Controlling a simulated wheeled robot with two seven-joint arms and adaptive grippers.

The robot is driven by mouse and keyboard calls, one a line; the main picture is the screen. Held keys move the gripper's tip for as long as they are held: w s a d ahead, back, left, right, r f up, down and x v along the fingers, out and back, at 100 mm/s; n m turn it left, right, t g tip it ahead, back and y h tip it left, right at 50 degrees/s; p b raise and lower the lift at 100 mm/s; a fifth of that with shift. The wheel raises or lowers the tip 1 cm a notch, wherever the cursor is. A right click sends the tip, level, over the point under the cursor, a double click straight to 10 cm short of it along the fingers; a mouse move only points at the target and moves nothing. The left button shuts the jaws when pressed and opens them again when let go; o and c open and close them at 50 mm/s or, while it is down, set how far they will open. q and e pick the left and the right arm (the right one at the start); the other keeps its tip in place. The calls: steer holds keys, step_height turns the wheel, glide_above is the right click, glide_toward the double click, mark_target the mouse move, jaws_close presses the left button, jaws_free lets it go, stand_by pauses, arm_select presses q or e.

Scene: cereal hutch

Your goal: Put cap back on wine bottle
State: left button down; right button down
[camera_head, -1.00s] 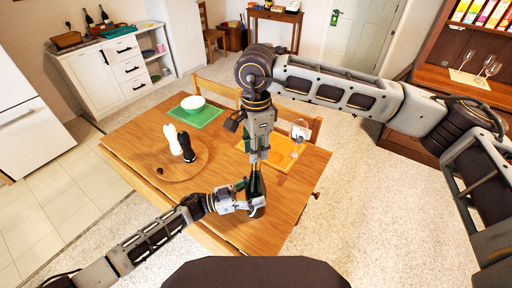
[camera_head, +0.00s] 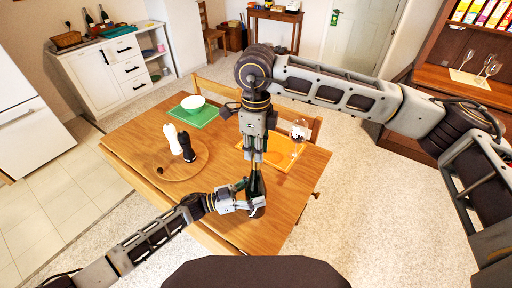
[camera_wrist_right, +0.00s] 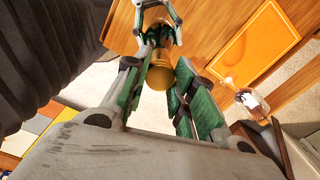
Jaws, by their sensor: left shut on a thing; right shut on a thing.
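The dark wine bottle (camera_head: 256,186) stands upright near the front edge of the wooden table. My left gripper (camera_head: 250,204) is shut around its body; it also shows at the top of the right wrist view (camera_wrist_right: 157,22). My right gripper (camera_head: 254,158) points straight down above the bottle. In the right wrist view its fingers are shut on the gold cap (camera_wrist_right: 159,76), which lines up with the bottle (camera_wrist_right: 158,38) beneath. I cannot tell whether the cap touches or sits on the bottle's mouth.
A clear glass (camera_head: 299,131) stands by the orange placemat (camera_head: 285,151), close to my right gripper. A round wooden board (camera_head: 181,171) holds a white shaker (camera_head: 172,138) and a black shaker (camera_head: 187,149). A white bowl (camera_head: 193,102) sits on a green mat (camera_head: 197,117).

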steer(key=c, duration=1.2)
jaws_free()
steer(key=shift+r, duration=0.1)
steer(key=shift+r, duration=2.15)
steer(key=shift+r, duration=0.1)
steer(key=shift+r+n, duration=0.85)
steer(key=shift+n, duration=0.6)
steer(key=shift+r+n, duration=0.8)
steer(key=shift+n, duration=0.65)
steer(key=shift+f, duration=0.1)
